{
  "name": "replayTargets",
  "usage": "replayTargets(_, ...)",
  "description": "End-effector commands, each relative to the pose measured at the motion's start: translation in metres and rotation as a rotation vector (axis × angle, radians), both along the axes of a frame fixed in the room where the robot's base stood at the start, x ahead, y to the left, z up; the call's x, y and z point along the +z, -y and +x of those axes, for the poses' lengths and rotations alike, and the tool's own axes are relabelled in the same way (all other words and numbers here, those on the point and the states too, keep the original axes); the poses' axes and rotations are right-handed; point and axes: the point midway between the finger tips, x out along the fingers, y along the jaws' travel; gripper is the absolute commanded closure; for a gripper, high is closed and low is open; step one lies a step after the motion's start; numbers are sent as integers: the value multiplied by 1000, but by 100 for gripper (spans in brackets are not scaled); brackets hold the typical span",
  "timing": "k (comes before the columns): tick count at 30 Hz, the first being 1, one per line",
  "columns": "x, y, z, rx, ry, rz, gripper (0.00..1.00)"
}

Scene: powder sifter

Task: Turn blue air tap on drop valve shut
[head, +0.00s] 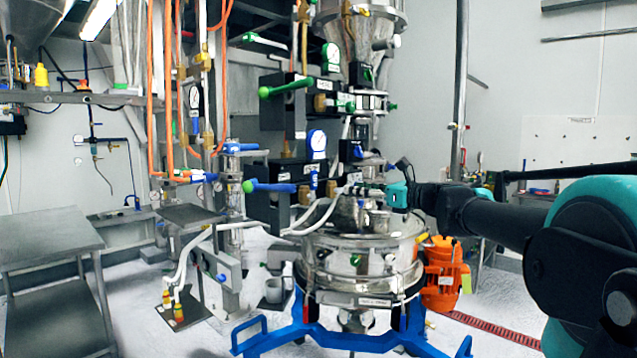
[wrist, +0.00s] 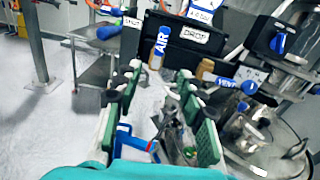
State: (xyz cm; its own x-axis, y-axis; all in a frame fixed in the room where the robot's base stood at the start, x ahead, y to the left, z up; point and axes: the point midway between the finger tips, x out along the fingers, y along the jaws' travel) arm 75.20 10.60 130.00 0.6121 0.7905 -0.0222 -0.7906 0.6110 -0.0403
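In the wrist view the drop valve's black box (wrist: 190,38) carries a white DROP label. The AIR label (wrist: 160,46) hangs on its front, with the blue air tap (wrist: 167,31) at that label. Its exact handle angle is hard to tell. A second blue tap (wrist: 225,82) with a VENT label is to the right. My gripper (wrist: 156,78) is open, its green-padded fingers apart, with the AIR label just beyond and between the tips. I cannot tell whether anything touches. In the head view my gripper (head: 394,194) reaches in from the right and its fingertips are hard to make out.
The steel sifter vessel (head: 362,255) stands below on a blue frame (head: 345,338). An orange motor (head: 443,275) is to its right. Pipes and hoses crowd the valve. A steel table (head: 45,240) is at left, with open floor beside it.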

Motion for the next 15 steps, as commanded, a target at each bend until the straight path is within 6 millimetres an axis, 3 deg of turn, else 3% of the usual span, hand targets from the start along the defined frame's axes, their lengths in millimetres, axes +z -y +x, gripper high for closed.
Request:
replayTargets(3,11,-1,5,-4,-19,45,60)
replayTargets(7,11,-11,13,-3,-21,47,60)
replayTargets(15,10,-52,44,-1,-19,44,60)
